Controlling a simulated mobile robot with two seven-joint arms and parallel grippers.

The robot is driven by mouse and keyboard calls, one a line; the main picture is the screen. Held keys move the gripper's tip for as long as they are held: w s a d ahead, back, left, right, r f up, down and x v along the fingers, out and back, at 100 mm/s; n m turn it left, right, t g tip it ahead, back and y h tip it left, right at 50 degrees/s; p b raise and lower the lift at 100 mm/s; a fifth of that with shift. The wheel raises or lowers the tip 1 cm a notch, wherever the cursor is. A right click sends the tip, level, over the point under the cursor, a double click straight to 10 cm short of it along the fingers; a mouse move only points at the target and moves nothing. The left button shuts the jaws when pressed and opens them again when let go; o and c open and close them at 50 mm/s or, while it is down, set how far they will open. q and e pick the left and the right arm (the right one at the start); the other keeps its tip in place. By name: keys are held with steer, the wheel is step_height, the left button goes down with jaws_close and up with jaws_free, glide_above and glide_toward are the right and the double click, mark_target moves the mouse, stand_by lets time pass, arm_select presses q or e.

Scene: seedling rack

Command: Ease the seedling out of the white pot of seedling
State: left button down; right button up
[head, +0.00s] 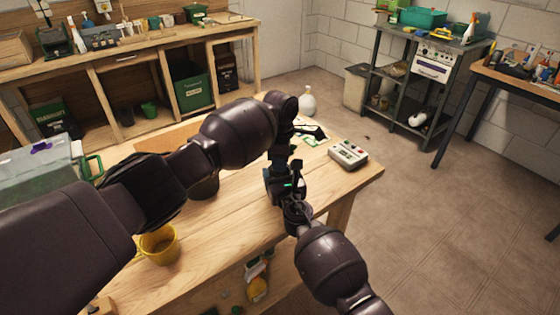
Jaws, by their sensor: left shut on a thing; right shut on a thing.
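I cannot make out the white pot or the seedling; my arms and grippers cover the spot where they meet. My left arm reaches in from the left and bends down over the table, and my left gripper (283,160) points down there. My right arm comes up from the bottom right, and my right gripper (280,185) is low over the table, just under the left one. The two grippers overlap in the picture. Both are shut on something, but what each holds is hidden.
A yellow mug (160,246) stands on the wooden table (215,238) at the front left, with a dark pot (204,188) behind it. A white device with buttons (348,154), a white bottle (307,104) and green-and-white packets (308,136) lie beyond the grippers.

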arm_select(q)
steer(key=shift+r, duration=0.55)
stand_by(0.4)
steer(key=shift+r, duration=0.35)
steer(key=shift+r, duration=0.25)
steer(key=shift+r, duration=1.95)
arm_select(e)
steer(key=o, duration=1.3)
